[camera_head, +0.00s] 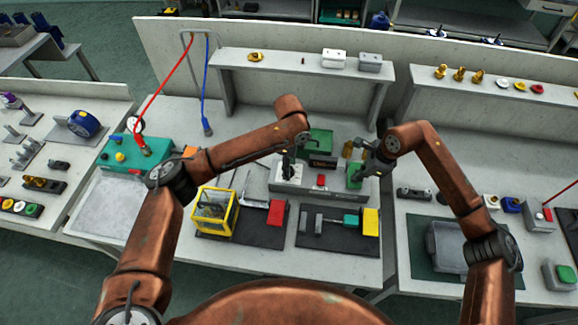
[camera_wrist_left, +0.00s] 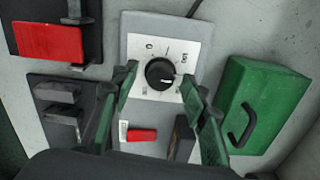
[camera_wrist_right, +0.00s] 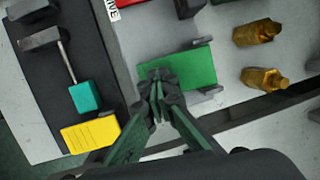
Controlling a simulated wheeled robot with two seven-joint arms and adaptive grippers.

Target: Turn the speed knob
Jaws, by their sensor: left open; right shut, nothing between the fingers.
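The speed knob (camera_wrist_left: 160,73) is a round black knob on a white dial plate with printed marks. A white pointer line on it points right in the left wrist view. The dial plate also shows in the head view (camera_head: 289,172), on a grey box. My left gripper (camera_head: 288,158) is over the dial. Its green fingers are open, one on each side of the knob; I cannot tell whether they touch it. My right gripper (camera_wrist_right: 158,94) is shut and empty, at the edge of a green plate (camera_wrist_right: 192,74).
A red switch (camera_wrist_left: 142,135) sits beside the dial. A green box with a black handle (camera_wrist_left: 262,105) stands close to the left gripper. Brass fittings (camera_wrist_right: 264,78) lie near the right gripper. A yellow frame (camera_head: 214,211) stands at the front of the bench.

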